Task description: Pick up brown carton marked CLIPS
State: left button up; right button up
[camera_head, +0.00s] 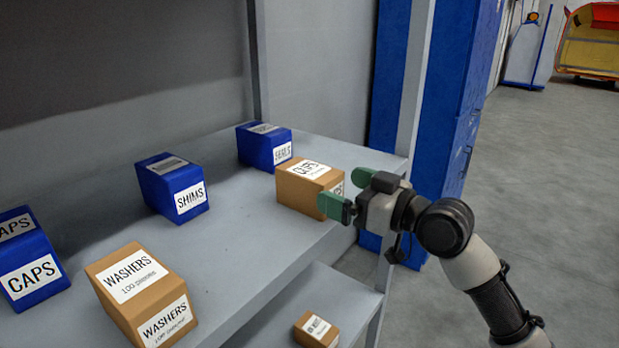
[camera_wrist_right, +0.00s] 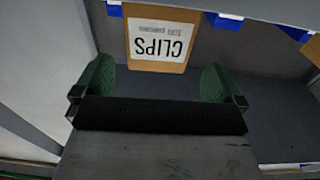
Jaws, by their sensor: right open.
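The brown carton marked CLIPS (camera_head: 296,193) sits on the grey upper shelf, near its right end. It has white labels on its top and on its end. In the right wrist view the carton (camera_wrist_right: 156,62) lies ahead, with its label upside down, between the lines of the two green fingers. My right gripper (camera_head: 347,192) is open at the carton's right side, with its fingers spread and nothing held. In the right wrist view the gripper (camera_wrist_right: 158,85) shows both fingers apart. I cannot tell whether a finger touches the carton. My left gripper is not in view.
A blue SEALS box (camera_head: 264,146) stands just behind the carton. A blue SHIMS box (camera_head: 173,187), a brown WASHERS carton (camera_head: 142,296) and a blue CAPS box (camera_head: 30,262) stand to the left. A small brown carton (camera_head: 316,330) is on the lower shelf. A blue cabinet (camera_head: 452,110) stands beyond.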

aim_at(317, 172)
jog(key=shift+w+a, duration=0.3)
jog(key=shift+a, duration=0.2)
jog(key=shift+w+a, duration=0.2)
jog(key=shift+w, duration=0.05)
jog(key=p+x, duration=0.2)
jog(key=x, duration=0.1)
jog(key=p+x, duration=0.1)
jog(key=shift+w+r, duration=0.2)
jog(key=shift+r, duration=0.15)
jog(key=shift+w+a+f, duration=0.15)
jog(key=shift+w+a, duration=0.05)
jog(key=shift+a, duration=0.2)
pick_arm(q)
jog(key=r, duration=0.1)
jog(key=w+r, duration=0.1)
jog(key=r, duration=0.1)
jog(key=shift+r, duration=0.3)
pick_arm(e)
jog(key=shift+d, duration=0.15)
jog(key=shift+c, duration=0.3)
jog(key=shift+c, duration=1.1)
jog(key=c, duration=0.7)
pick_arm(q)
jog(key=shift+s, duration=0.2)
pick_arm(e)
jog(key=shift+c, duration=0.5)
